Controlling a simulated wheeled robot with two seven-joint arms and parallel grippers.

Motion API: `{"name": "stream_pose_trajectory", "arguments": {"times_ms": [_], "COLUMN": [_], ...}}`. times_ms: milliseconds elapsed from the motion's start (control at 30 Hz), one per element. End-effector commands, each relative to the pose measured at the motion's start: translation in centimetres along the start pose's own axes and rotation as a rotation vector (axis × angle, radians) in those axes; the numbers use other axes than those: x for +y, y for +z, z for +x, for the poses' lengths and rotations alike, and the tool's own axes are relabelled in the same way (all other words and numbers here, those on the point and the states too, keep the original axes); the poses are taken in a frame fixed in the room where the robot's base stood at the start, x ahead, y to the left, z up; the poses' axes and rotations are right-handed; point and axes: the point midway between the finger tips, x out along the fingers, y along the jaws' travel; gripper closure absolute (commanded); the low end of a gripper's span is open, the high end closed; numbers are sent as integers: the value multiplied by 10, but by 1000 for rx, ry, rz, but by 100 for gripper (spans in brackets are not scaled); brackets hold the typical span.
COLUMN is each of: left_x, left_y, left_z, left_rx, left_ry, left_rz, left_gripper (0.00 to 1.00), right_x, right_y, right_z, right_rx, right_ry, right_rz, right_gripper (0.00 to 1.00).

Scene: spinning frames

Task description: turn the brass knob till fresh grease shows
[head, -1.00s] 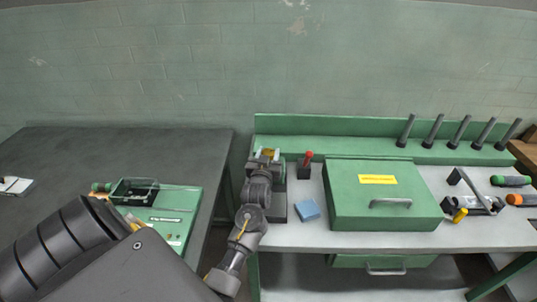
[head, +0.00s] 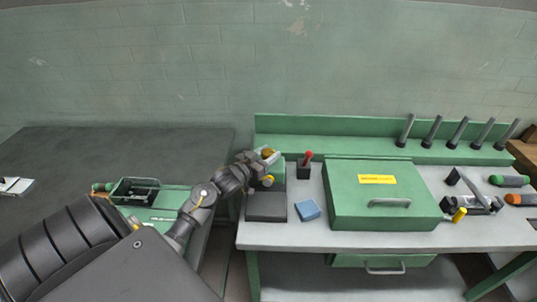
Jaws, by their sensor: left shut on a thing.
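The brass knob (head: 267,153) shows as a small yellow-brown patch at the left end of the green-backed bench. My left gripper (head: 266,157) is shut on it, with pale finger parts around it. The gripper and wrist hide most of the knob and much of the green housing (head: 277,172) behind it. A small yellow round part (head: 268,181) shows just below the gripper; I cannot tell what it belongs to. No fresh grease can be made out at this size. My right gripper is not in view.
A dark grey block (head: 266,207) stands just below the gripper. Beside it are a red-topped holder (head: 306,165), a blue pad (head: 307,210) and a large green box (head: 385,208). Several upright rods stand at the back right. A green tray (head: 165,200) lies on the dark table (head: 90,160).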

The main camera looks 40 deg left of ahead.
Motion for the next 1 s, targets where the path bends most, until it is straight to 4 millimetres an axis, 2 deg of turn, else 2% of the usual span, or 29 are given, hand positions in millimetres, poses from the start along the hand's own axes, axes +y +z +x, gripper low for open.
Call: {"name": "stream_pose_trajectory", "arguments": {"times_ms": [300,767,800,933,1000], "left_x": [-1,0,0,0,0], "left_y": [0,-1,-1,-1,-1], "left_z": [0,1,1,1,0], "left_rx": [0,1,1,1,0], "left_ry": [99,112,112,112,112], "left_rz": [0,1,1,1,1], "left_gripper": [80,80,55,38,36], "right_x": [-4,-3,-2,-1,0], "right_y": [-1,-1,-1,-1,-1], "right_z": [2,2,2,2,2], "right_rx": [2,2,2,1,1], "right_ry": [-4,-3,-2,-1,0], "right_rz": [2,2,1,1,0], "right_gripper": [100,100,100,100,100]}}
